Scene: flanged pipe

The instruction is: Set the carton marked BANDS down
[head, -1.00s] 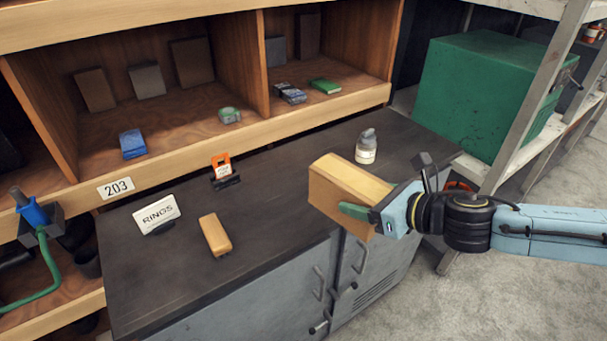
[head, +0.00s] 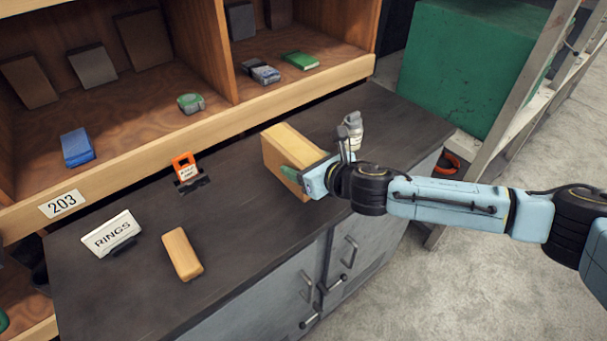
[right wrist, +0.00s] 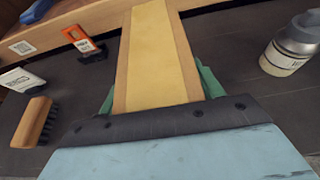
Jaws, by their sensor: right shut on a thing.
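A tan carton with a yellowish top (head: 287,152) is in my right gripper (head: 300,176), over the middle of the dark bench top in the head view. The gripper's green-padded fingers are shut on it from its near right side. In the right wrist view the carton (right wrist: 156,55) stretches away from the fingers. No BANDS marking is readable on the faces I see. I cannot tell for sure whether its underside touches the bench. My left gripper is not in view.
On the bench top (head: 235,215) are a RINGS sign (head: 112,234), a wooden brush (head: 182,254), an orange-tagged holder (head: 187,172) and a grey-capped bottle (head: 350,132) close behind my gripper. Shelf cubbies stand behind. A green box (head: 475,65) sits at right.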

